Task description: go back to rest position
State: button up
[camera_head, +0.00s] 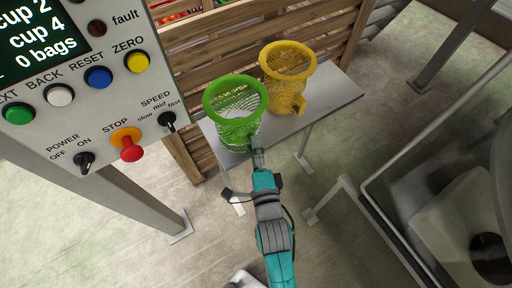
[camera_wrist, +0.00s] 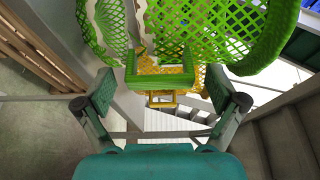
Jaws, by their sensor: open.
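My gripper (camera_head: 258,158) reaches up to the near side of the green net basket (camera_head: 236,132). The basket stands upright on a grey bench (camera_head: 330,92). In the wrist view my gripper (camera_wrist: 160,112) is open, its two fingers apart on either side. The green basket (camera_wrist: 262,35) is just ahead, with its block-like handle (camera_wrist: 160,78) between and slightly beyond the fingers. I cannot tell whether a finger touches it. A yellow net basket (camera_head: 287,88) stands on the bench to the right of the green one, and part of it (camera_wrist: 165,83) shows behind the green handle.
A control panel (camera_head: 85,75) with coloured buttons and a red stop knob (camera_head: 131,150) stands at the left. A slatted wooden crate (camera_head: 215,45) is behind the bench. Metal frame rails (camera_head: 385,225) stand at the right. Bare floor (camera_head: 150,180) shows between panel and bench.

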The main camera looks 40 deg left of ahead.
jog(key=shift+s+d, duration=0.1)
jog(key=shift+d, duration=0.05)
dwell(0.4)
jog(key=v, duration=0.7)
dwell(1.5)
jog(key=shift+d, duration=0.1)
dwell(0.5)
jog(key=s+d+f+n+t+h, duration=0.1)
jog(key=s+d+f+n+h, duration=0.15)
jog(key=d, duration=0.85)
jog(key=s+d+f+n+t+h, duration=0.15)
jog(key=s+d+h, duration=0.25)
jog(key=d, duration=0.7)
jog(key=s+d+r+n+h, duration=0.2)
jog(key=s+d+h, duration=0.1)
jog(key=s+d, duration=0.3)
jog(key=s+d+r+n+h, duration=0.2)
jog(key=s+d+h, duration=0.1)
jog(key=s+d, duration=0.2)
jog(key=shift+s+d+n, duration=0.4)
jog(key=shift+s, duration=0.8)
